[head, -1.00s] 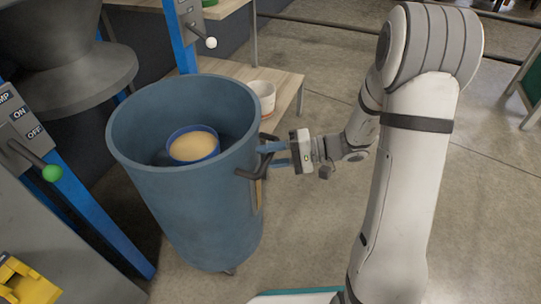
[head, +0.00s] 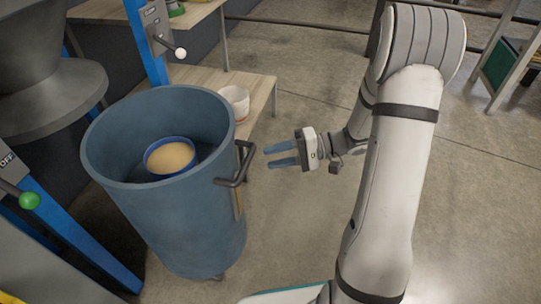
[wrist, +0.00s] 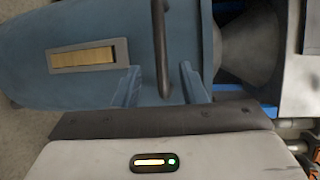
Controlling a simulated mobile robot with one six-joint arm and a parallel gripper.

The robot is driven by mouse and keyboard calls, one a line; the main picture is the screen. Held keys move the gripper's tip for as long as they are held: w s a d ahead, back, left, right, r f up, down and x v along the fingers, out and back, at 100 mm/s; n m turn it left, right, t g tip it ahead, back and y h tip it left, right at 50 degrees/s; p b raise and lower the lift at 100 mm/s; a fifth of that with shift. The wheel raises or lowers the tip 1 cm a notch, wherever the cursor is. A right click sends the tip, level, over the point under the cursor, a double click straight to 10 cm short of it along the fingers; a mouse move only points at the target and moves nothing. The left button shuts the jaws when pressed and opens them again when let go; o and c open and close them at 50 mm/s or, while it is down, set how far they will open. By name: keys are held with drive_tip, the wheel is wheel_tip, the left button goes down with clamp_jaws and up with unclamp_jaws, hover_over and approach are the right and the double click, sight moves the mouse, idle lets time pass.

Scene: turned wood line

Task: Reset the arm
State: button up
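My gripper (head: 281,156) is open and empty in the head view, to the right of a large blue bin and apart from its dark handle (head: 236,164). Its two blue fingers point left toward the handle. In the wrist view the two fingers (wrist: 160,88) stand apart, with the handle (wrist: 162,45) seen beyond and between them. The blue bin (head: 115,190) stands upright on the floor. A blue-rimmed bowl (head: 170,157) with tan contents sits inside it.
A wooden bench (head: 262,88) with a white pot (head: 236,101) is behind the bin. A grey machine with a green-knobbed lever (head: 29,200) is at left; a white-knobbed lever (head: 180,53) is on a blue post. The floor (head: 310,90) right of the bin is open.

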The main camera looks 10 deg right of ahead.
idle(0.3)
drive_tip(key=s+a+r+n+g+h+p, duration=0.1)
drive_tip(key=s+r+h+p, duration=0.15)
drive_tip(key=r+p, duration=0.3)
drive_tip(key=s+a+r+g+h+p, duration=0.1)
drive_tip(key=s+r+g+h+p, duration=0.1)
drive_tip(key=s+r+p, duration=0.4)
drive_tip(key=s+d+r+t+h+p, duration=0.1)
drive_tip(key=s+d+r+h+p, duration=0.1)
drive_tip(key=r+p, duration=0.5)
drive_tip(key=s+d+r+t+h+p, duration=0.2)
drive_tip(key=r+h+p, duration=0.3)
drive_tip(key=r, duration=0.7)
drive_tip(key=s+d+r+t+h+p, duration=0.2)
drive_tip(key=s+d+r+h+p, duration=0.1)
drive_tip(key=r+p, duration=0.6)
drive_tip(key=shift+d+r+h, duration=0.25)
drive_tip(key=shift+r+h, duration=0.5)
drive_tip(key=shift+r, duration=0.1)
